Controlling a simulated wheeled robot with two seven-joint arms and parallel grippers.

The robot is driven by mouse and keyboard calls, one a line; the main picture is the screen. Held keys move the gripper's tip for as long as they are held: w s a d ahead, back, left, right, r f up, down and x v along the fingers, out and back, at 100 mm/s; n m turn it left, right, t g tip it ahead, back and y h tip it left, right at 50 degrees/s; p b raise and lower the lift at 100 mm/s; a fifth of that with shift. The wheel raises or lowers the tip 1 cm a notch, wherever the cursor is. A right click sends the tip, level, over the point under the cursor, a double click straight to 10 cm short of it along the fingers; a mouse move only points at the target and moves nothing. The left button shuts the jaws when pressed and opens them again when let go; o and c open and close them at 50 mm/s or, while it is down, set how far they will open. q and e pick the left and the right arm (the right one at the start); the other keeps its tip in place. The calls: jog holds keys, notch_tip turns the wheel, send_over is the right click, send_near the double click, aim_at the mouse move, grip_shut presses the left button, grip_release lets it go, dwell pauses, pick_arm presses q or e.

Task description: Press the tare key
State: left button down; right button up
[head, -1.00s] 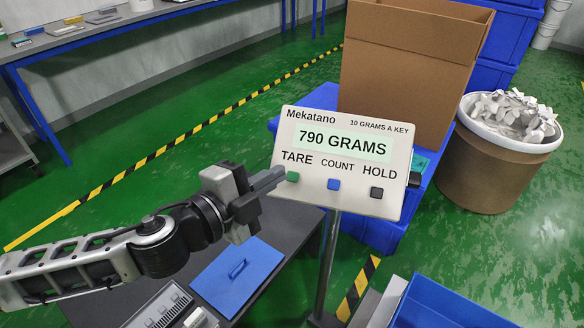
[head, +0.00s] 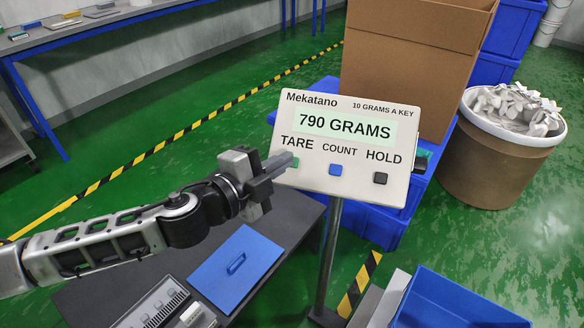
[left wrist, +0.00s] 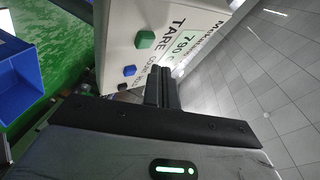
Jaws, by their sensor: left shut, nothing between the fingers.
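The scale display (head: 346,122) is a white panel on a post and reads 790 GRAMS. Under the words TARE, COUNT and HOLD sit a green key (head: 295,163), a blue key (head: 335,170) and a black key (head: 380,178). My left gripper (head: 284,162) is shut and empty, with its tips in front of the green tare key and partly covering it. In the left wrist view the green key (left wrist: 145,39) stands out from the panel, and the shut fingers (left wrist: 162,74) show apart from it. My right gripper is not in view.
A grey bench (head: 270,215) with a blue lid (head: 236,266) lies below my left arm. A blue bin (head: 450,300) stands at the lower right. A cardboard box (head: 410,60) and a drum (head: 498,170) of crumpled pieces stand behind.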

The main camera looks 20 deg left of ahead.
pick_arm(q)
jog(key=shift+w+f, duration=0.5)
jog(key=shift+w, duration=0.1)
dwell(0.7)
dwell(0.9)
jog(key=shift+f, duration=0.1)
jog(key=shift+w+f+b, duration=0.2)
jog(key=shift+w+b, duration=0.05)
jog(key=shift+b, duration=0.05)
dwell(0.4)
